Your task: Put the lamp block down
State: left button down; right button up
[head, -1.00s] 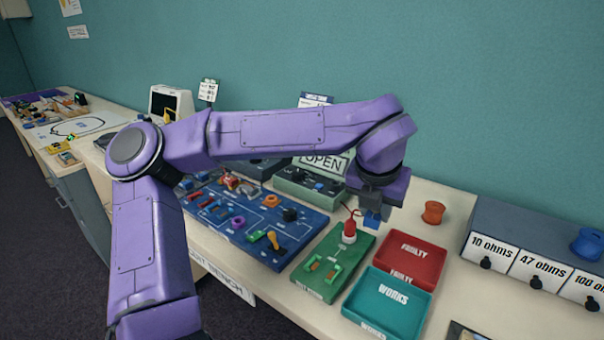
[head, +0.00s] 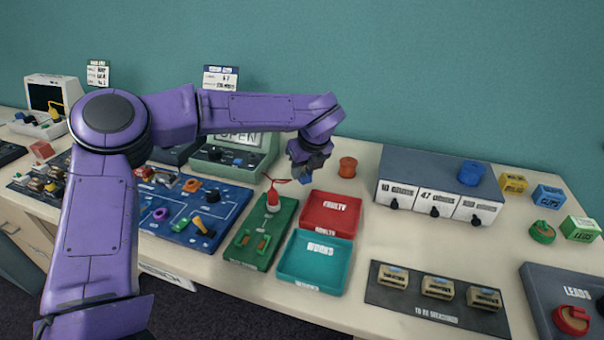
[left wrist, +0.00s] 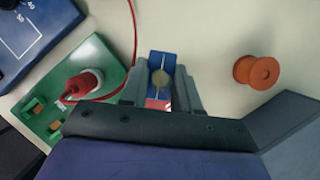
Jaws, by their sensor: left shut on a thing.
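The lamp block is a small blue block with a brass-coloured round part and a pale line on top. In the left wrist view the lamp block (left wrist: 162,62) sits between the two fingers of my left gripper (left wrist: 160,92). In the head view my left gripper (head: 305,172) is shut on it, near the back left corner of the red FAULTY tray (head: 331,212). Only a little blue of the lamp block (head: 306,180) shows below the fingers there. I cannot tell whether its underside touches anything. My right gripper is not in view.
A green board with a red probe (head: 273,200) stands left of the trays, its red lead running close to my gripper. The teal WORKS tray (head: 316,284) is in front. An orange spool (head: 347,167) and a resistor box (head: 440,172) stand to the right. Bare table lies between.

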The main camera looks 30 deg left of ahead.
aim_at(304, 191)
pick_arm(q)
jog(key=f, duration=0.1)
jog(key=w+f+p, duration=0.1)
jog(key=f, duration=0.2)
jog(key=shift+w+a+f, duration=0.3)
jog(key=shift+w, duration=0.1)
jog(key=shift+f, duration=0.45)
jog(key=c, duration=1.2)
grip_release()
jog(key=shift+f, duration=0.1)
jog(key=o, duration=0.4)
